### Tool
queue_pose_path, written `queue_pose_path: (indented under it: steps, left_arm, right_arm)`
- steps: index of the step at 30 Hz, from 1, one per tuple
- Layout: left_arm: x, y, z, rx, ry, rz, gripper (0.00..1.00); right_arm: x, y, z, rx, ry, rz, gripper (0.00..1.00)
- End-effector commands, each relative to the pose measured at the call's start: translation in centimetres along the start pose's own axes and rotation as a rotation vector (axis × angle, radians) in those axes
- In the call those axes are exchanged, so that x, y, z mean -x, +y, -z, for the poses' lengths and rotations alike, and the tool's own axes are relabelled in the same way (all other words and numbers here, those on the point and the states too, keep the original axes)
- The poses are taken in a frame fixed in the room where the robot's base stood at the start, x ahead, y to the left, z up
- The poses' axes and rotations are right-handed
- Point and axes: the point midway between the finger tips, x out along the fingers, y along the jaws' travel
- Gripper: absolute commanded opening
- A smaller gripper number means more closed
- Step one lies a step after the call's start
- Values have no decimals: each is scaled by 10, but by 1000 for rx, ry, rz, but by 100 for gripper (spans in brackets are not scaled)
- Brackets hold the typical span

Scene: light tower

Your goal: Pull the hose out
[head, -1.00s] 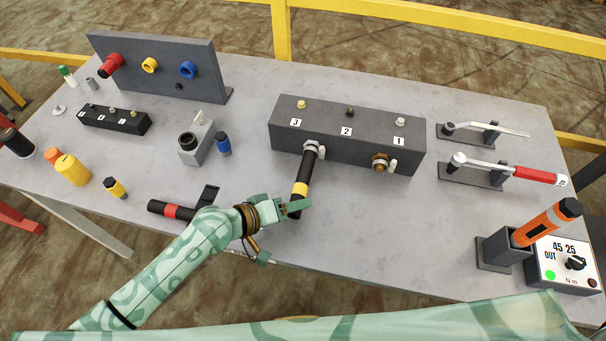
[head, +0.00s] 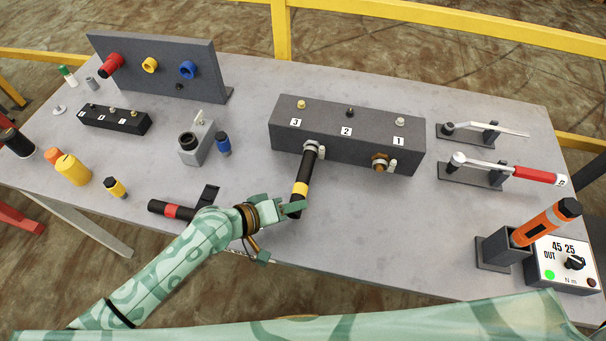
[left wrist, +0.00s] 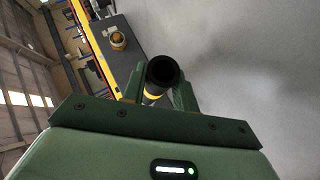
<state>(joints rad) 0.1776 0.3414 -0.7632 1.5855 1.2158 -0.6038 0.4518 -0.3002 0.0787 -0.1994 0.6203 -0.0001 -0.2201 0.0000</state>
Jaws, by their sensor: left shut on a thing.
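The hose (head: 302,186) is a short black tube with a yellow band. Its far end meets a silver fitting under the label 3 on the front of the dark grey block (head: 336,153). My left gripper (head: 293,207) is shut on the hose near its free end, below the yellow band. In the left wrist view the open black end of the hose (left wrist: 163,71) points at the camera between the two green fingers (left wrist: 158,92). Whether the far end is seated in the fitting or just touching it, I cannot tell. My right gripper is not in view.
A brass port (head: 380,162) sits under label 1 on the same block. An orange tool (head: 545,225) stands in a holder at the right.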

Motion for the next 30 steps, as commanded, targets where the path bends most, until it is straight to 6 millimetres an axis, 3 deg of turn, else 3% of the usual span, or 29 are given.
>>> queue_pose_path:
  steps: [11,30]
  left_arm:
    - [3,0,-4,0,-1,1,2]
    - [22,1,-27,-1,0,0,2]
  right_arm:
    - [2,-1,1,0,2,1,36]
    - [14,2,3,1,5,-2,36]
